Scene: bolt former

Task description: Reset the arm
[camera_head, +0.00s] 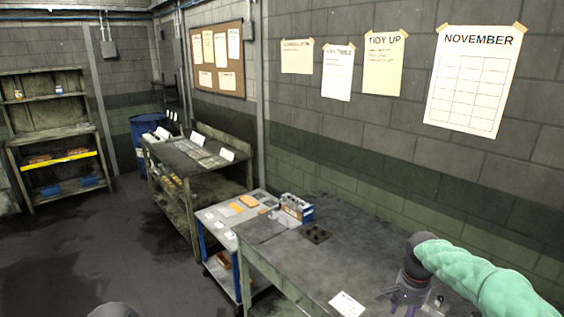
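My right arm (480,272) wears a green padded sleeve and comes in from the right edge. Its dark grey gripper (396,302) hangs pointing down at the front right, above the workbench. The fingers are small and partly cut off by the bottom edge, so I cannot tell whether they are open or shut. At the bottom left a dark rounded part, partly cut off, shows. My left gripper is not in view.
The grey workbench (330,262) stands along the wall, with a white card (346,304), a dark holed plate (315,234) and a blue-and-white box (296,207) on it. A blue cart (222,237), a shelf bench (190,170) and a blue barrel (143,128) stand farther back. Floor at left is clear.

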